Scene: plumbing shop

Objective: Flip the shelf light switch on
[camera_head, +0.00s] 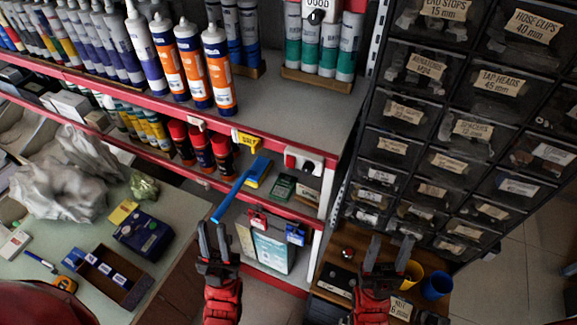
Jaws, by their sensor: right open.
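A white plate with a dark round part (304,161) is fixed on the red front edge of the middle shelf, near its right end. It looks like the switch, but it is too small to tell its position. My right gripper (388,246) is open and empty, below and right of the plate, in front of the drawer cabinet.
A blue brush handle (231,196) sticks out over the shelf edge close above my left fingertips. Cartridges (219,72) stand on the upper shelf. A drawer cabinet (455,130) is at right. Yellow and blue cups (436,285) stand near my right gripper. A bench (185,215) is at left.

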